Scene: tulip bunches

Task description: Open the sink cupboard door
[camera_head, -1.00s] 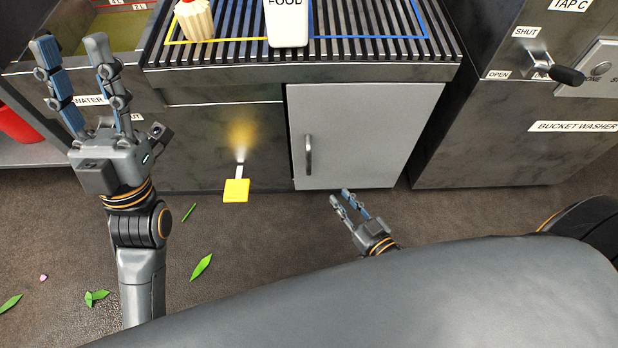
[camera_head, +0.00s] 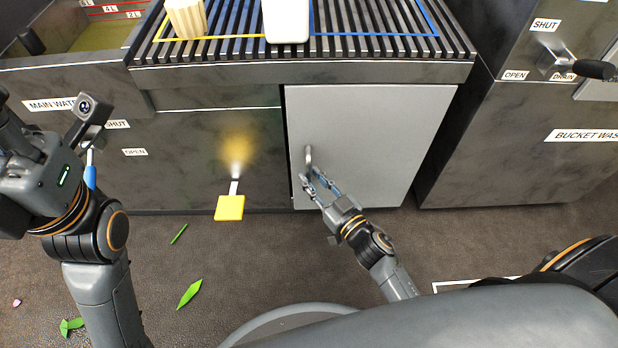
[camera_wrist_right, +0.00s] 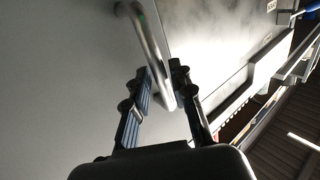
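The sink cupboard door (camera_head: 375,140) is a pale grey panel under the slatted counter. It looks shut in the head view. Its curved metal handle (camera_head: 308,158) is near the door's left edge. My right gripper (camera_head: 318,180) is at the handle's lower end. In the right wrist view the handle (camera_wrist_right: 150,45) passes between the parted fingers of my right gripper (camera_wrist_right: 160,80). The left-hand finger is close to the handle; I cannot tell whether it touches. My left gripper (camera_head: 40,185) is at the left edge of the head view, its fingers mostly cut off.
A yellow pedal (camera_head: 230,207) sticks out left of the door, near the floor. A dark unit marked BUCKET WASHER (camera_head: 520,160) stands to the right. Green leaves (camera_head: 189,293) lie on the floor. A slatted counter (camera_head: 350,45) overhangs the door.

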